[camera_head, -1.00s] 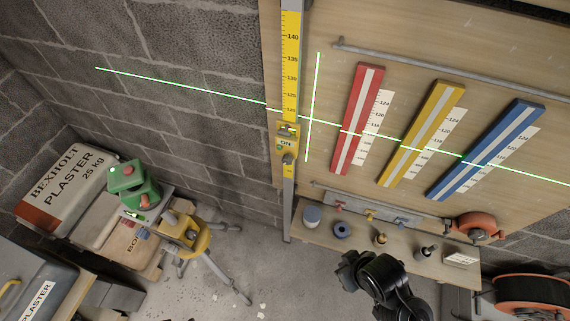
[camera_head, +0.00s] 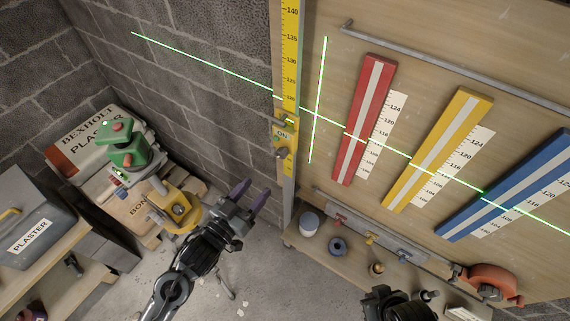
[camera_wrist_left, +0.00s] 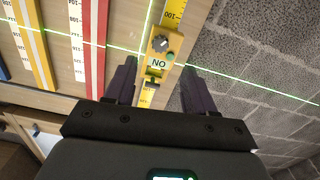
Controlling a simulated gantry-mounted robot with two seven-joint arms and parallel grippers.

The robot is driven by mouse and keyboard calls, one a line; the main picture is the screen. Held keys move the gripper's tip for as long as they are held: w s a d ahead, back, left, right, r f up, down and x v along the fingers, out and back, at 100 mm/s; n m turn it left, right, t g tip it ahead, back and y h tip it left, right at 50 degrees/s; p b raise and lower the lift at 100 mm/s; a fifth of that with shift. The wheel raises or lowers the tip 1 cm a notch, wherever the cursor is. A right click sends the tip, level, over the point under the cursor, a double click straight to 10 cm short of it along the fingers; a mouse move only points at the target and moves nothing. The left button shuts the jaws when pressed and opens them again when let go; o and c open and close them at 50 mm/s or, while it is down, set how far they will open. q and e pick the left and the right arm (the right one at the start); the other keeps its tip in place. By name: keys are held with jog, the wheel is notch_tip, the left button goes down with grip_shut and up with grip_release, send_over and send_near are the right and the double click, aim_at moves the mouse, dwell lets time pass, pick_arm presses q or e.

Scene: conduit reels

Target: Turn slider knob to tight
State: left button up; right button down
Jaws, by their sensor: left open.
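In the left wrist view the slider (camera_wrist_left: 173,44) appears upside down, with the knob (camera_wrist_left: 160,43) ahead of the gap between the fingers. I cannot read any tight mark. My left gripper (camera_head: 252,194) is open and empty, below and left of the knob, apart from it. In the left wrist view its purple fingers (camera_wrist_left: 157,78) stand either side of the staff's line. My right gripper does not show; only a black arm part is at the bottom.
A green laser level (camera_head: 122,150) on a yellow tripod head (camera_head: 177,210) stands left of my left arm. Red (camera_head: 363,120), yellow (camera_head: 438,150) and blue (camera_head: 510,190) bars hang on the board at right. A shelf (camera_head: 345,258) with small items lies below.

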aim_at(280, 156)
pick_arm(q)
jog(key=x, duration=0.6)
jog(key=r+x, duration=0.1)
jog(key=x, duration=0.3)
jog(key=shift+a, duration=0.1)
jog(key=shift+w+d, duration=0.35)
jog(key=shift+w, duration=0.15)
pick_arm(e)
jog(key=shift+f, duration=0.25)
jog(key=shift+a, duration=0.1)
pick_arm(q)
grip_shut()
